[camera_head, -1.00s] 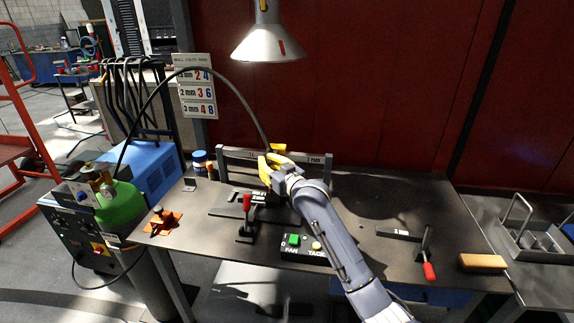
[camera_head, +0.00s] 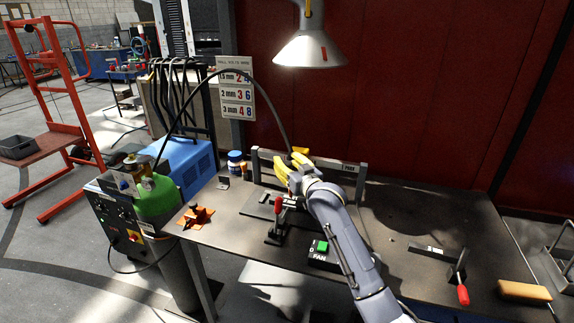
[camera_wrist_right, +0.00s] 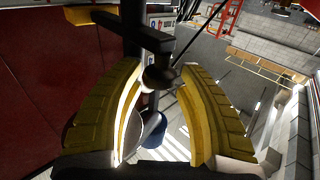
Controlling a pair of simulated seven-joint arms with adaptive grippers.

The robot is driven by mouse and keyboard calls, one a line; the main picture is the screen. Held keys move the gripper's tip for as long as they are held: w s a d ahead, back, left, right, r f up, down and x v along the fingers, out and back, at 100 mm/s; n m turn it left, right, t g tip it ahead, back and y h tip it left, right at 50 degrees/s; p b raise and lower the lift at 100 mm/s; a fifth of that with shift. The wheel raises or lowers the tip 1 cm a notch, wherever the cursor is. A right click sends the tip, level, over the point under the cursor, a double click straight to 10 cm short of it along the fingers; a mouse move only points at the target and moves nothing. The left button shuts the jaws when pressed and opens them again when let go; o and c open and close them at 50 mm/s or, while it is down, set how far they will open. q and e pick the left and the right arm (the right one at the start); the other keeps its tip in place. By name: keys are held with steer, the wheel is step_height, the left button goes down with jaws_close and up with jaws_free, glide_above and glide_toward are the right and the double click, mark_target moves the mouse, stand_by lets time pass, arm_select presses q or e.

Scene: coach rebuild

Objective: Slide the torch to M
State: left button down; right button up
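My right gripper (camera_head: 291,168), with yellow fingers, is at the upright grey rail (camera_head: 333,163) along the back of the bench. Small lettering shows at the rail's right end; I cannot make out a clear M. My left gripper is out of view.
A red-handled clamp (camera_head: 279,215) and a FAN button box (camera_head: 322,256) stand in front of the rail. An orange piece (camera_head: 196,216) and a blue jar (camera_head: 235,163) are to the left. A lamp (camera_head: 308,48) hangs above.

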steer(key=shift+o, duration=1.1)
steer(key=shift+f, duration=0.3)
steer(key=v, duration=1.2)
